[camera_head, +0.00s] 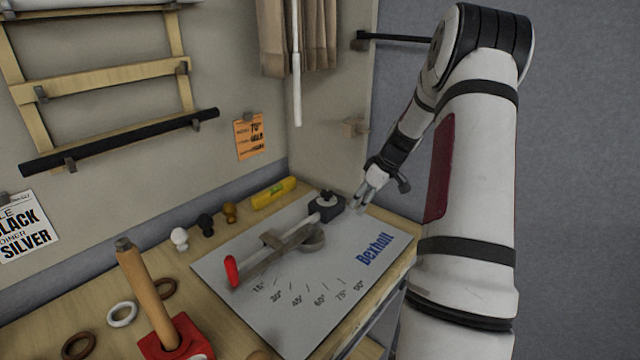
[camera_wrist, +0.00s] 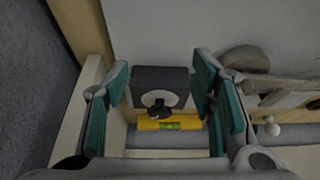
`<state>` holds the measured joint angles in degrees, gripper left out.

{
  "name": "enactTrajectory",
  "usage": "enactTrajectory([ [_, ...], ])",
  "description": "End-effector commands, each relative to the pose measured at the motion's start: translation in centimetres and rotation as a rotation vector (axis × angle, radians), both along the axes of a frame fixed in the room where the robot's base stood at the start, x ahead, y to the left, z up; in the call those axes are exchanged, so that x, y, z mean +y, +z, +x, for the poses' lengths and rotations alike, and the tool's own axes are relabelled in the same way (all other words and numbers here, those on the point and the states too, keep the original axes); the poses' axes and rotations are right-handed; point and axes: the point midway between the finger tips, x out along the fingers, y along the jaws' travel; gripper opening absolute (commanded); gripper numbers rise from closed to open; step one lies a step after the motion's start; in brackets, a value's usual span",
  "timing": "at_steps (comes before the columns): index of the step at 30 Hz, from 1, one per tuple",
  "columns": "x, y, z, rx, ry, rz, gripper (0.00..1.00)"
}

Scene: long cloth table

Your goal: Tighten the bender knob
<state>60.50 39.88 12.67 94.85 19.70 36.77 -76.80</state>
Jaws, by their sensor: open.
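The bender sits on a white angle plate (camera_head: 268,295) on the table, its red-tipped lever (camera_head: 232,271) pointing to the front left. The bender knob (camera_head: 327,195) is a dark knob on a dark block (camera_head: 334,207) at the plate's back right. In the wrist view the knob (camera_wrist: 158,112) shows on the dark block (camera_wrist: 160,82), between my finger pads. My gripper (camera_head: 366,199) is open, to the right of the block in the head view. In the wrist view its teal-padded fingers (camera_wrist: 162,105) are apart and empty. I cannot tell the exact gap to the knob.
A yellow level (camera_head: 273,193) lies behind the plate by the wall. Small white, black and brown knobs (camera_head: 205,224) stand to its left. A red base with a wooden post (camera_head: 150,300) and rings (camera_head: 122,314) are at the front left. The wall is close behind.

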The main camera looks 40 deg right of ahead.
Motion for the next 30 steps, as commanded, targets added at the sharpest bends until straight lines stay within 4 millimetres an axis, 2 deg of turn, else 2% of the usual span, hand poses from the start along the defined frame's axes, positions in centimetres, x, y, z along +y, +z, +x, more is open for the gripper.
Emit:
enactTrajectory([
  [5, 0.3, 0.0, 1.8, -0.001, 0.004, -0.001, 0.51],
  [15, 1.5, 0.0, 8.2, -0.001, 0.003, -0.002, 0.51],
  [21, 2.1, 0.0, 11.3, -0.001, 0.001, -0.001, 0.51],
  [23, 2.3, 0.0, 11.9, 0.000, 0.003, -0.001, 0.51],
  [30, 2.2, -1.0, 12.1, -0.001, 0.000, -0.001, 0.51],
])
